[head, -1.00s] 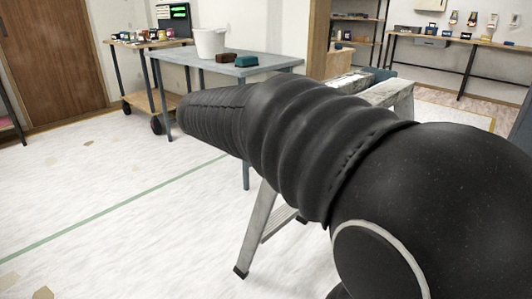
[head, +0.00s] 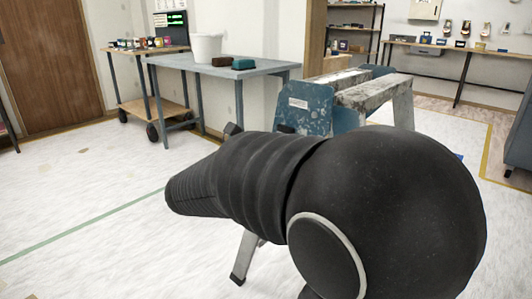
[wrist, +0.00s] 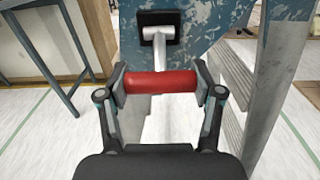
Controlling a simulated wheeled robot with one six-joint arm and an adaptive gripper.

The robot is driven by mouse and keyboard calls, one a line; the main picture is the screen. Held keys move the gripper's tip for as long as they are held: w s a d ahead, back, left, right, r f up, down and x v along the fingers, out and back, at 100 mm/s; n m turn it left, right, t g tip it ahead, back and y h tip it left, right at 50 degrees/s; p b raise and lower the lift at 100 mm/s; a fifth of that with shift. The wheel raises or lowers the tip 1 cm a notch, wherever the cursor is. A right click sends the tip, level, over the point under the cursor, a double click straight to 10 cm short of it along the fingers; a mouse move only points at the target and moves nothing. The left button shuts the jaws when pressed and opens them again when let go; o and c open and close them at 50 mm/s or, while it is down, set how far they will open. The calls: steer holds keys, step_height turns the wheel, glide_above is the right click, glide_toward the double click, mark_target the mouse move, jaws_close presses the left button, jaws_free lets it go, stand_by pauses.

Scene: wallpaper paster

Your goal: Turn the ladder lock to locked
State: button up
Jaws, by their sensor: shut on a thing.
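The ladder lock is a lever with a red grip (wrist: 160,82) on a pale metal stem (wrist: 157,45), set in a black square mount (wrist: 159,27) on a worn blue panel (wrist: 215,22). In the wrist view my gripper (wrist: 160,86) is shut on the red grip, with one finger at each end. The stem runs up from the grip to the mount. In the head view the ladder's blue panel (head: 305,106) shows beyond my arm. My gripper and the red grip are hidden there behind my arm.
The ladder's paint-worn pale top (head: 368,90) and legs stand close to my arm. A grey-blue table (head: 220,66) with a white bucket (head: 206,48) and two small blocks stands behind. A wheeled cart (head: 160,108) is beside it.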

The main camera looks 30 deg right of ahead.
stand_by(0.4)
steer(key=o, duration=1.2)
steer(key=shift+c, duration=0.2)
steer(key=v, duration=1.2)
